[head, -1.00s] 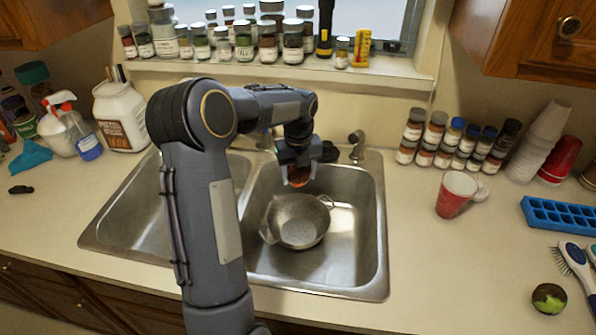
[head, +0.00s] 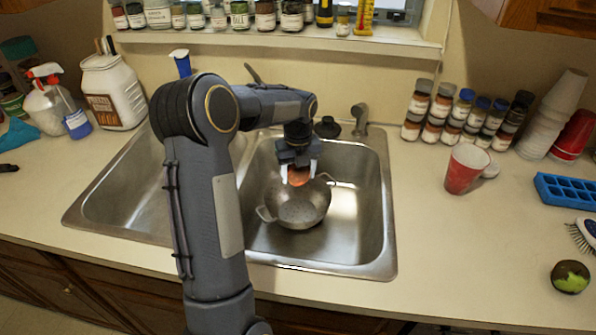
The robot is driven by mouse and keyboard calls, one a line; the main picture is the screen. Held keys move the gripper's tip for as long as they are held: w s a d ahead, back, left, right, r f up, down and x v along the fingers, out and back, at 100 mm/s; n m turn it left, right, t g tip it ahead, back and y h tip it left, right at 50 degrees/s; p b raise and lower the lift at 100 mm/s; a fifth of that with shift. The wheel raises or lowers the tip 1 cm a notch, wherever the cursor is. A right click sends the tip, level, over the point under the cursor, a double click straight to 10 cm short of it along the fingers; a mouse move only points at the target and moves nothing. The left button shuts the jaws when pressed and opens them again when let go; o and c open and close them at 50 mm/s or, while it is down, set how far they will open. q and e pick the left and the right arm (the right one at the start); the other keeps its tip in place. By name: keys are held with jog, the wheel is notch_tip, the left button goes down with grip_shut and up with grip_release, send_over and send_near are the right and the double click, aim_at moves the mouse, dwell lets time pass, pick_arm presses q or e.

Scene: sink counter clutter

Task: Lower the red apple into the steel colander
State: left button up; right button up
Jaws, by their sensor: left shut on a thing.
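The red apple (head: 298,176) is held between the two pale fingers of my left gripper (head: 298,172), which points down. Only part of the apple shows between the fingers. The steel colander (head: 298,213) stands in the right basin of the sink, its two loop handles at left and upper right. The gripper and apple appear over the back part of the colander's opening; the exact height above it is hard to tell. The colander's inside looks empty where it shows. My right gripper is not in view.
The double steel sink (head: 385,245) has a rim around both basins. A red cup (head: 464,170) and several spice jars (head: 440,112) stand right of it. A blue ice tray (head: 570,190) lies farther right. A white tub (head: 113,95) and spray bottle (head: 52,105) stand left.

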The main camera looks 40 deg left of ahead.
aim_at(298, 212)
pick_arm(q)
jog(key=shift+f, duration=0.1)
dwell(0.4)
jog(key=shift+f+b, duration=2.35)
jog(key=shift+f, duration=1.5)
jog(key=shift+f+b, duration=1.7)
jog(key=shift+f, duration=1.1)
jog(key=o, duration=1.1)
jog(key=shift+r, duration=3.95)
